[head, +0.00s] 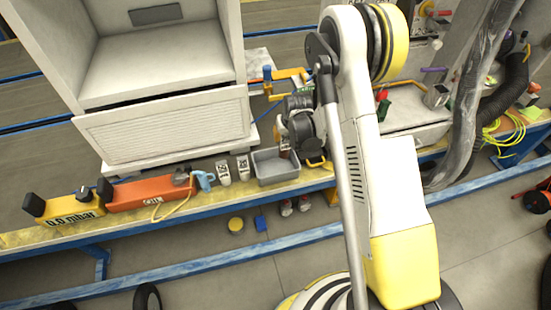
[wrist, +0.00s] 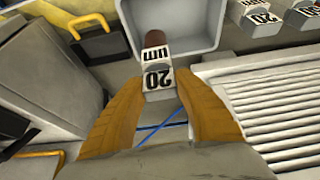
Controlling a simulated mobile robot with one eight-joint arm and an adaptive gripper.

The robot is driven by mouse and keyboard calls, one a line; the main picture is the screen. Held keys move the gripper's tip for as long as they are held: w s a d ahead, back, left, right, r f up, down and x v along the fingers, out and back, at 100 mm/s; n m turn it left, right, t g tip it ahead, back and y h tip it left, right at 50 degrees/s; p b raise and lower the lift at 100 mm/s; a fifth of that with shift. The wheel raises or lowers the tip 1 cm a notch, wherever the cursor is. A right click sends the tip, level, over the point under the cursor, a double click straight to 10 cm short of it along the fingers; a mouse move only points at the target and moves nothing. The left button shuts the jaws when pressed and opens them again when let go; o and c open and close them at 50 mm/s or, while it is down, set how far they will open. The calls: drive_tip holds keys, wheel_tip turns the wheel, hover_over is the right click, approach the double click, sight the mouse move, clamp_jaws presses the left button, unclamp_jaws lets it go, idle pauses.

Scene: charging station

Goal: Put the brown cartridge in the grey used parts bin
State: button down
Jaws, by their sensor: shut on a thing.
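The brown cartridge (wrist: 154,40) has a brown end and a white label reading "20 um". In the wrist view my gripper (wrist: 160,82) is shut on its pale lower part, one finger on each side. The grey used parts bin (wrist: 209,32) is a shallow open tray just beyond; the cartridge's brown end overlaps its near wall in this view. In the head view the bin (head: 276,180) stands on the bench, and my gripper (head: 290,138) is at its back right edge, partly hidden by my arm. The cartridge's height above the bin is hard to tell.
Two labelled cartridges (head: 243,167) stand left of the bin, with a blue-handled item (head: 205,180) and an orange device (head: 150,192) further left. A white slatted cabinet (head: 180,125) rises behind. A black case with a yellow handle (wrist: 90,35) is beside the bin.

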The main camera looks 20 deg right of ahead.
drive_tip(key=s+a+f+b, duration=0.1)
drive_tip(key=a+f+b, duration=0.2)
drive_tip(key=f, duration=0.3)
drive_tip(key=shift+s+a+f, duration=0.2)
drive_tip(key=shift+s+a, duration=0.1)
drive_tip(key=shift+a, duration=0.15)
drive_tip(key=shift+f, duration=0.1)
drive_tip(key=c, duration=1)
unclamp_jaws()
drive_tip(key=shift+f, duration=0.1)
